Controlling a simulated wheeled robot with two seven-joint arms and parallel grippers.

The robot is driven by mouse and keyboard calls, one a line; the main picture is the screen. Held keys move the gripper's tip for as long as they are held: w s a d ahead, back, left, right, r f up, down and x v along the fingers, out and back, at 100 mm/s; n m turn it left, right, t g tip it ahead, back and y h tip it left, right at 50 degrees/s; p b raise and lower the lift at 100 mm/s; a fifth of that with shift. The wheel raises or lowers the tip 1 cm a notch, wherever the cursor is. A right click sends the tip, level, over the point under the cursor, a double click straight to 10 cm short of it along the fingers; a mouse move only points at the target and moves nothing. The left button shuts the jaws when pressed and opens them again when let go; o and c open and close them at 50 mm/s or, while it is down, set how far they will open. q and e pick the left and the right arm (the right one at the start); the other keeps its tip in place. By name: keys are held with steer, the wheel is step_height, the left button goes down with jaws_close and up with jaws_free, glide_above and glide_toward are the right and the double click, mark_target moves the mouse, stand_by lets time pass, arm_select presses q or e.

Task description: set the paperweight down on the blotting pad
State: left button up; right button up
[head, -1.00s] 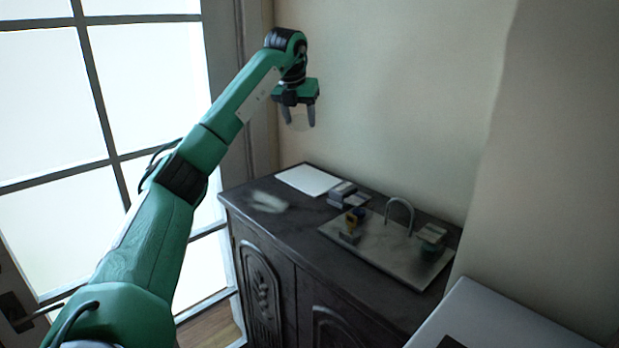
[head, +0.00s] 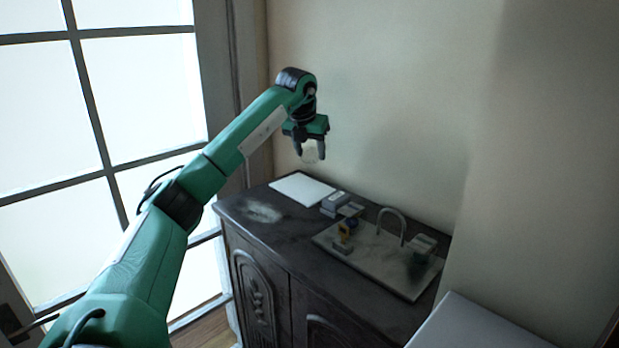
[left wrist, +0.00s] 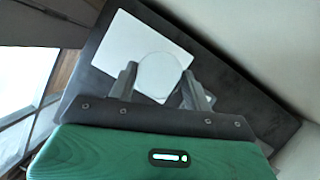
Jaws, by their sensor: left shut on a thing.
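The paperweight (head: 310,158) is a clear, pale round piece, faint against the wall in the head view. It also shows as a whitish disc in the left wrist view (left wrist: 160,74). My left gripper (head: 311,153) is shut on it, one finger on each side, and holds it in the air above the cabinet top. The blotting pad (head: 298,189) is a flat white rectangle at the back left of the cabinet top. In the left wrist view, the pad (left wrist: 122,52) lies beyond the fingers, and the paperweight overlaps its right part. My right gripper is not in view.
The dark carved cabinet (head: 275,237) carries small grey boxes (head: 335,202) right of the pad. A grey board (head: 375,262) with a curved handle and small items lies further right. A pale smudge (head: 263,212) marks the top before the pad. The wall stands close behind.

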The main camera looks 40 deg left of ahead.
mark_target(312, 189)
arm_select(q)
step_height(312, 189, down, 9)
steer(key=shift+a+f+p, duration=0.1)
steer(key=shift+p, duration=1)
steer(key=o, duration=0.7)
steer(key=shift+f, duration=0.1)
steer(key=o, duration=0.4)
steer(key=shift+o, duration=0.2)
